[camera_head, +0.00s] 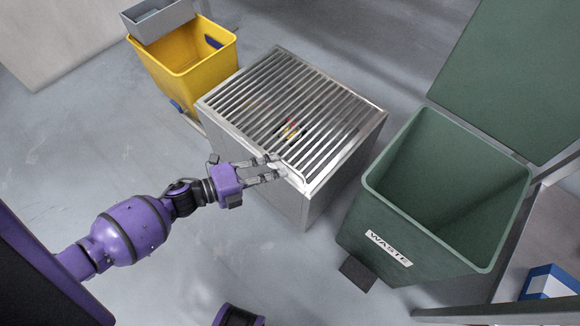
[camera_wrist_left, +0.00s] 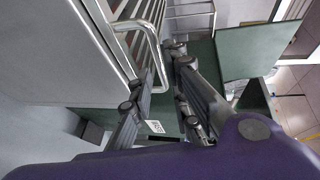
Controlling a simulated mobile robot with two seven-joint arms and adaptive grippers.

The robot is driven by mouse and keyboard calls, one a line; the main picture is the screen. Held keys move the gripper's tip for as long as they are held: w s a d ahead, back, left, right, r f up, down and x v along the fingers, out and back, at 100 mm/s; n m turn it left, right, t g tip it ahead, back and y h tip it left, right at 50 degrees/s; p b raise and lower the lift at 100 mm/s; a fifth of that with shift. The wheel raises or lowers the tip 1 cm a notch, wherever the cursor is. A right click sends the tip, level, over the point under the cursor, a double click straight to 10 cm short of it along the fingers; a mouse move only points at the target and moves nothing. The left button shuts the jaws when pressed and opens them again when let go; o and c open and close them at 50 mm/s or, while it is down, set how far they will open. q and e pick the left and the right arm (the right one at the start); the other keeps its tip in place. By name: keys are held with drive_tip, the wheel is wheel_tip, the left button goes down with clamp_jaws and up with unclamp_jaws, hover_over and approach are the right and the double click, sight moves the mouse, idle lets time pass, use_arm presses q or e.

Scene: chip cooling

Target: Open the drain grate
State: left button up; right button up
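The drain grate (camera_head: 285,110) is a set of parallel metal bars lying flat on top of a steel box (camera_head: 275,192), and it looks closed. A bent metal handle (camera_wrist_left: 138,28) stands at the grate's near edge in the left wrist view. My left gripper (camera_head: 280,168) is at the grate's near corner, by this handle. Small coloured items show faintly between the bars. My right gripper is out of view.
A green waste bin (camera_head: 440,190) with its lid (camera_head: 515,75) raised stands right of the box. A yellow bin (camera_head: 185,60) with a grey tray (camera_head: 158,18) stands behind at left. The grey floor at lower left is clear.

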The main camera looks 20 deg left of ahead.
sight(289, 165)
use_arm(q)
drive_tip(key=b+x, duration=0.1)
drive_tip(key=x, duration=0.4)
drive_tip(key=shift+f, duration=0.1)
clamp_jaws()
